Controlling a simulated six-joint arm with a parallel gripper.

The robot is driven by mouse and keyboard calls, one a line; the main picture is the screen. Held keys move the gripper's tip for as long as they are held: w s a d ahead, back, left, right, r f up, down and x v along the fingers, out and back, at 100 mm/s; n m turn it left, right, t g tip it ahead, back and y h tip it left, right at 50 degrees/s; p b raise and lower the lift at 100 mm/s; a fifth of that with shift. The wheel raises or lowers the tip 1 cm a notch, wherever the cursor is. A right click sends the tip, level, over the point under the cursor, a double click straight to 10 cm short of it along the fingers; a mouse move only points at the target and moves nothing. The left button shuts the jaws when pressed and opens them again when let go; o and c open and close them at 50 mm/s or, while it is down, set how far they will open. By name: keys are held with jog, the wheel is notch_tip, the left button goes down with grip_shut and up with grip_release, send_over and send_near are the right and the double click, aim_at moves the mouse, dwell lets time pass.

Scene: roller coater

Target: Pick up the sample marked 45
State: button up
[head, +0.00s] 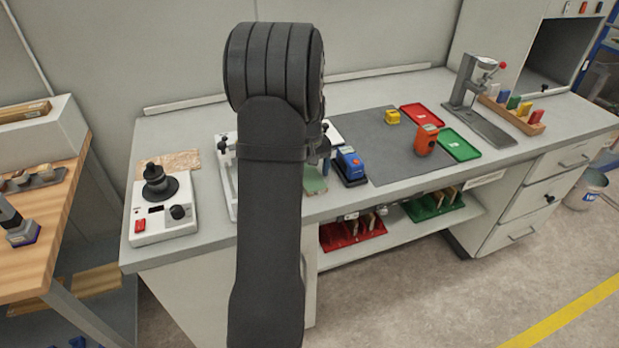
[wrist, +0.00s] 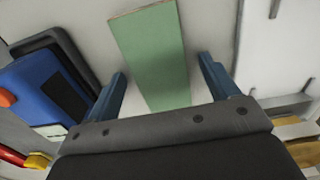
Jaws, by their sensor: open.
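No number 45 is readable in either view. A flat pale green plate (wrist: 150,50) lies between and beyond the fingers of my gripper (wrist: 162,66) in the wrist view. My gripper is open, with one blue finger on each side of the plate, and does not hold it. In the head view a pale green piece (head: 314,181) shows on the bench, just right of my dark arm, which hides my gripper. More small pieces stand in a red rack (head: 352,244) and a green rack (head: 428,213) on the shelf below the bench.
A blue device (head: 350,164), also in the wrist view (wrist: 45,85), stands beside the green piece. A grey mat (head: 378,135) carries an orange device (head: 426,140) and a yellow block (head: 392,117). Red (head: 423,109) and green (head: 459,146) trays lie nearby. A white machine (head: 163,207) stands left.

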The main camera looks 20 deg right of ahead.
jog(key=c, duration=1.1)
jog(key=shift+r, duration=0.15)
